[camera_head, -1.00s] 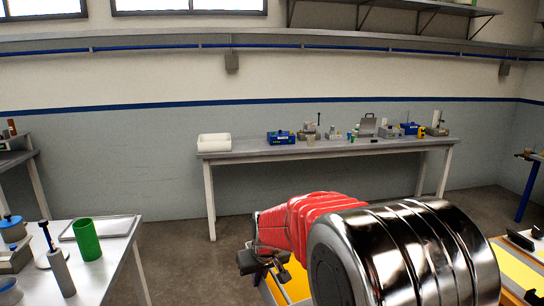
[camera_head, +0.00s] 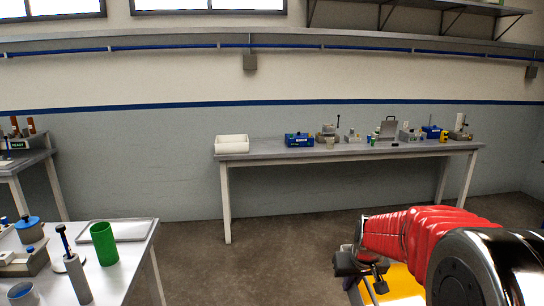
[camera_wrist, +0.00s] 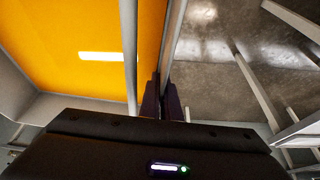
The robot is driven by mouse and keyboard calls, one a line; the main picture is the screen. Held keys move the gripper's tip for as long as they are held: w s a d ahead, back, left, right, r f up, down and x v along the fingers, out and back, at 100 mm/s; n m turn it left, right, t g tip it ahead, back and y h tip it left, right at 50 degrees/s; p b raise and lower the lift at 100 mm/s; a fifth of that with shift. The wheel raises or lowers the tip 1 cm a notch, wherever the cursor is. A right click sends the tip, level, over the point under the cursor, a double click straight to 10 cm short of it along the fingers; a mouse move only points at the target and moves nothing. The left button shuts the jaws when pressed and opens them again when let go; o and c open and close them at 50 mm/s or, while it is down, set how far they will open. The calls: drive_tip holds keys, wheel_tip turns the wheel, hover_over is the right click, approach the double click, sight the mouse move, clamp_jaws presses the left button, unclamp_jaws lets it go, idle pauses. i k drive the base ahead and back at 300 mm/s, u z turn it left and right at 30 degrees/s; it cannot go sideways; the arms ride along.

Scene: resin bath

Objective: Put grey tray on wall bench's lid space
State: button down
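A flat grey tray (camera_head: 132,232) lies on the near table at the lower left of the head view, partly behind a green cup. The wall bench (camera_head: 262,152) stands along the back wall, and I cannot make out a marked lid space on it. My gripper (camera_head: 376,281) is at the lower right of the head view, well right of the tray and in front of the wall bench. In the wrist view its dark fingers (camera_wrist: 167,103) sit close together, with nothing seen held between them.
A white bin (camera_head: 232,145) stands at the bench's left end, and a blue box (camera_head: 299,140) and several small devices spread to its right. The green cup (camera_head: 103,243) and a grey cylinder (camera_head: 76,280) stand near the tray. Open floor lies between the table and bench.

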sight(266, 147)
drive_tip(key=u, duration=0.4)
drive_tip(key=i, duration=0.15)
drive_tip(key=z, duration=1.45)
drive_tip(key=i, duration=3.25)
drive_tip(key=z, duration=0.05)
